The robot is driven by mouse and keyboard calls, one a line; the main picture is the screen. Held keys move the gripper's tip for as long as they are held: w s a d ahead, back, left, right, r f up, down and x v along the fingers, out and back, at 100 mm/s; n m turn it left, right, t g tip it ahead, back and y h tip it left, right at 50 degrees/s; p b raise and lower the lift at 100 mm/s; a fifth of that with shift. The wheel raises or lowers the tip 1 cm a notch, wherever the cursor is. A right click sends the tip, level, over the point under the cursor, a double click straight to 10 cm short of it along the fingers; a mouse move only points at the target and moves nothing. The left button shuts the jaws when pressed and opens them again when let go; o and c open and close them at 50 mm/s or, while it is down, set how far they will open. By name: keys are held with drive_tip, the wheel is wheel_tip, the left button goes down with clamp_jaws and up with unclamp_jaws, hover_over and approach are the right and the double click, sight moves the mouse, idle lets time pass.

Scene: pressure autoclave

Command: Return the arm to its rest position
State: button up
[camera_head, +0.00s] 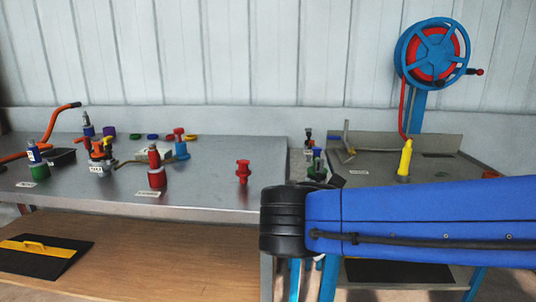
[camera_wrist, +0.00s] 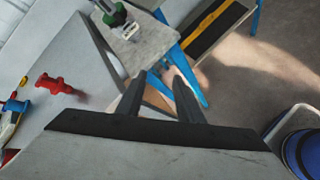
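My arm (camera_head: 420,220) reaches in from the right edge of the head view, its blue link lying level in front of the right table. Its black joint (camera_head: 283,222) stands before the gap between the tables. The gripper is hidden in the head view. In the wrist view my gripper (camera_wrist: 159,78) shows two dark fingers standing apart with nothing between them. It is open and empty, above the floor and the blue table legs (camera_wrist: 188,85).
A metal table (camera_head: 215,196) at left bears a red fitting (camera_head: 243,171), also in the wrist view (camera_wrist: 55,84), and several coloured parts. The right table (camera_head: 375,165) holds a yellow nozzle (camera_head: 405,158) below a hose reel (camera_head: 433,53). A black-and-yellow float (camera_head: 42,255) lies on the lower shelf.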

drive_tip(key=s+d+f+m+g, duration=0.2)
drive_tip(key=d+f+m, duration=0.15)
drive_tip(key=d, duration=0.35)
drive_tip(key=s+d+f+m+g, duration=0.2)
drive_tip(key=s+d+f+m, duration=0.1)
drive_tip(key=d+m, duration=0.25)
drive_tip(key=s+d+f+m+g+y, duration=0.1)
drive_tip(key=s+d+f+m+y, duration=0.3)
drive_tip(key=s+m, duration=0.5)
drive_tip(key=d+f+m, duration=0.1)
drive_tip(key=d+m, duration=0.1)
drive_tip(key=m, duration=0.3)
drive_tip(key=shift+s+d+f, duration=0.15)
drive_tip(key=shift+s+f, duration=0.05)
drive_tip(key=shift+s, duration=0.1)
